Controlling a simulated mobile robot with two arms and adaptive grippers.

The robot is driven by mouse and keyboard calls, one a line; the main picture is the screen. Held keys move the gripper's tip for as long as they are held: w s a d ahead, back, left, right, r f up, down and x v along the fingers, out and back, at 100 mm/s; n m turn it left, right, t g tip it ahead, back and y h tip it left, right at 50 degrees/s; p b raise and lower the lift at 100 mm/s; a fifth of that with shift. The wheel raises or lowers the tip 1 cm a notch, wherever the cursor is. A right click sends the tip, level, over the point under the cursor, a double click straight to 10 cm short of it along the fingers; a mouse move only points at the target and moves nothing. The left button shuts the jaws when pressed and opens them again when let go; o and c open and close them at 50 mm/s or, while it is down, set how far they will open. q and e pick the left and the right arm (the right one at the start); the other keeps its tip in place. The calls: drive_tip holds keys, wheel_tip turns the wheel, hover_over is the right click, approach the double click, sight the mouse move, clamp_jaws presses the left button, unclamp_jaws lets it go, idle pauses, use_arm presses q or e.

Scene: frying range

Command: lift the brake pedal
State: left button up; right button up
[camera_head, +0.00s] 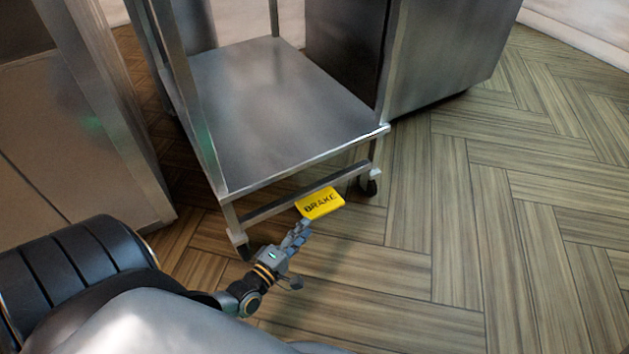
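The brake pedal (320,202) is a yellow plate with the word BRAKE. It sits low at the front of a metal cart (280,105), by the lower front bar. My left gripper (299,229) is just in front of the pedal, with its fingertips close to the pedal's near left edge. I cannot tell whether they touch it. The finger gap is too small in view to tell if it is open or shut. My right gripper is not in view.
The cart stands on caster wheels; one caster (369,186) is at its right front corner. A steel cabinet (450,50) stands behind to the right, and another steel unit (60,150) is at the left. The wooden floor (480,240) is clear on the right.

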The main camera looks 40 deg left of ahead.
use_arm(q)
drive_tip(key=shift+s, duration=1.4)
